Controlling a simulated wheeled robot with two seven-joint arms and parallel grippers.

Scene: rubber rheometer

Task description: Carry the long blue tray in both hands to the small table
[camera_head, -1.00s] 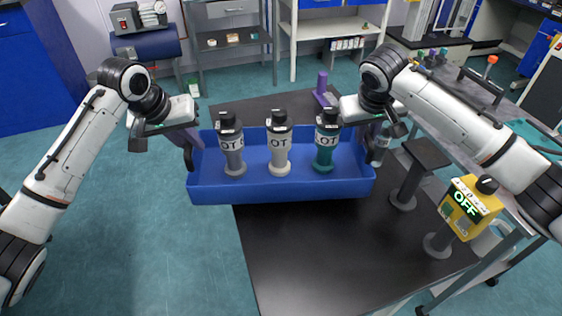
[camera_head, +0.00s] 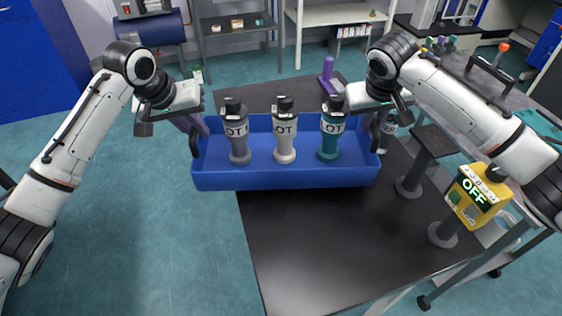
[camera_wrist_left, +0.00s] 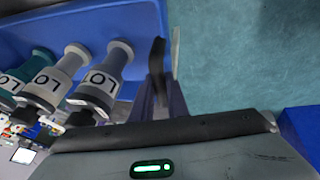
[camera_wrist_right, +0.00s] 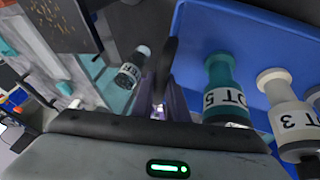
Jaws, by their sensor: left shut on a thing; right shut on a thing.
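The long blue tray (camera_head: 285,178) is held level above a dark table. It carries three labelled bottles: a grey one (camera_head: 237,130), a white one (camera_head: 285,130) and a teal one (camera_head: 331,128), all upright. My left gripper (camera_head: 194,138) is shut on the tray's left end, and my right gripper (camera_head: 378,130) is shut on its right end. The left wrist view shows the tray wall (camera_wrist_left: 140,15) beside the left fingers (camera_wrist_left: 165,70). The right wrist view shows the tray (camera_wrist_right: 240,40) beside the right fingers (camera_wrist_right: 163,75). The exact finger contact is partly hidden.
The dark table top (camera_head: 330,250) below the tray is bare in front. On its right stand a yellow device reading OFF (camera_head: 475,195), a dark stand (camera_head: 425,150) and another bottle (camera_head: 387,135). A purple stand (camera_head: 327,75) is at the back. Open floor (camera_head: 150,240) lies left.

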